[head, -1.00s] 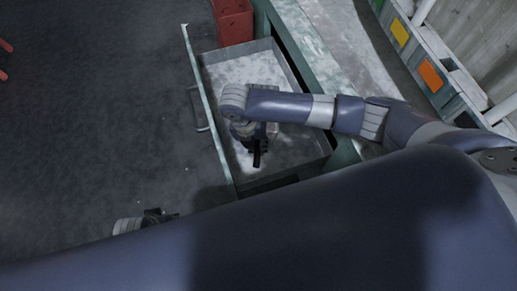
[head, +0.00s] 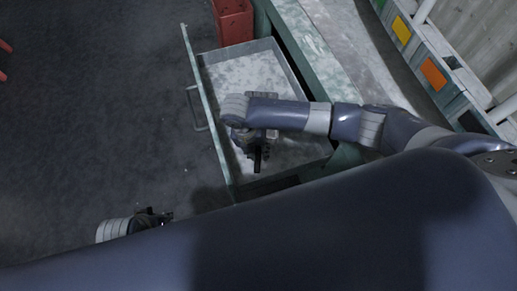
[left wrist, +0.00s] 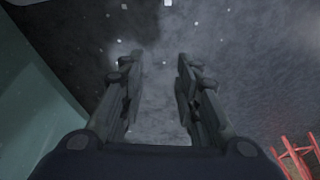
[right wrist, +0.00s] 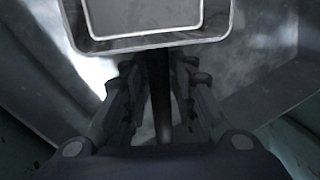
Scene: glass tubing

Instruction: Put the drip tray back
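My right gripper (head: 257,150) is over the open drawer (head: 297,85), pointing down into it. In the right wrist view its fingers (right wrist: 160,100) are close on both sides of an upright dark bar (right wrist: 161,75) and look shut on it. A grey tray with a pale rounded rim (right wrist: 145,42), which looks like the drip tray, lies just beyond the bar; I cannot tell whether the two are joined.
The drawer's green front with a bar handle (head: 196,108) faces left. A red container (head: 233,22) stands beyond the drawer. The green bench (head: 315,50) is at the right. Red bars (left wrist: 297,155) show in the left wrist view.

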